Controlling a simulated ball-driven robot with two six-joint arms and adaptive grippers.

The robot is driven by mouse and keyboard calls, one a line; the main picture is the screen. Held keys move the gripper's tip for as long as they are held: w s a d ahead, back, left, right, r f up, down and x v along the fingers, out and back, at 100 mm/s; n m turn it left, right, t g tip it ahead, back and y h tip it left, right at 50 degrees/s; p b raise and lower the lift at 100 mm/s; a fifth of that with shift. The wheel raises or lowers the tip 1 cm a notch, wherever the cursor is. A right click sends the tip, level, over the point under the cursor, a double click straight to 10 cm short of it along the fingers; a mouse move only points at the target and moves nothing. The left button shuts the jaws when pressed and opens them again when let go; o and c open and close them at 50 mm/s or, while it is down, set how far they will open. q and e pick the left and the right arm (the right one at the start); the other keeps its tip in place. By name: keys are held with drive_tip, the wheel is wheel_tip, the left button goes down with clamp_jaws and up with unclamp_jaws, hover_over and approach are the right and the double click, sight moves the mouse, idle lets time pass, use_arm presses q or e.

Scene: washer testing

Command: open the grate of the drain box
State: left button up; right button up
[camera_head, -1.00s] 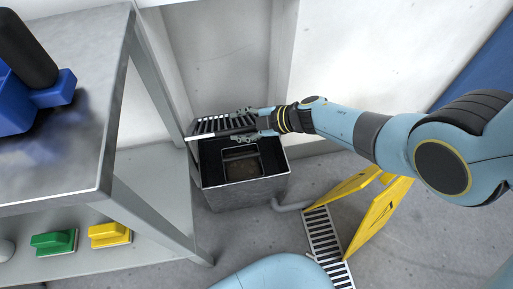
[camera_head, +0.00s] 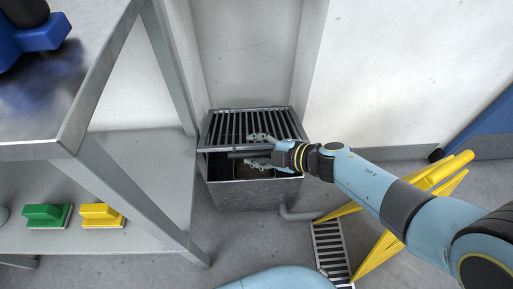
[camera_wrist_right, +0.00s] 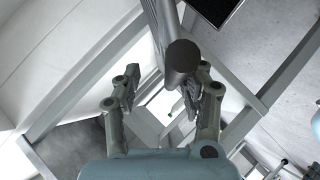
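The drain box (camera_head: 250,194) is a grey metal box on the floor by the wall. Its slatted grate (camera_head: 228,124) sits over the back of it. The grate's front edge stands above the box rim, and the dark inside shows below that edge. My right gripper (camera_head: 248,150) is at this front edge, with its fingers pointing left. A dark bar lies between the fingers. In the wrist view, the right gripper (camera_wrist_right: 162,92) has its fingers spread on both sides of a round grey bar (camera_wrist_right: 182,62), with a gap to the left finger. My left gripper is out of view.
A metal shelf (camera_head: 130,185) stands left of the box, its leg close by. A green brush (camera_head: 45,214) and a yellow brush (camera_head: 100,214) lie on it. A yellow folding sign (camera_head: 385,255) and a floor drain strip (camera_head: 330,250) are at the right.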

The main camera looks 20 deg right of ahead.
drive_tip(key=shift+r, duration=0.1)
drive_tip(key=shift+s+d+r+p, duration=0.2)
drive_tip(key=shift+r+p, duration=0.05)
drive_tip(key=shift+p, duration=0.15)
use_arm(q)
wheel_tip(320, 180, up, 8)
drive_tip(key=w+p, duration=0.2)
drive_tip(key=p, duration=0.4)
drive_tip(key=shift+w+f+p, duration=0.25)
drive_tip(key=shift+p, duration=0.1)
use_arm(e)
drive_tip(key=v, duration=1.1)
drive_tip(key=shift+s, duration=0.4)
drive_tip(key=shift+d+f, duration=0.1)
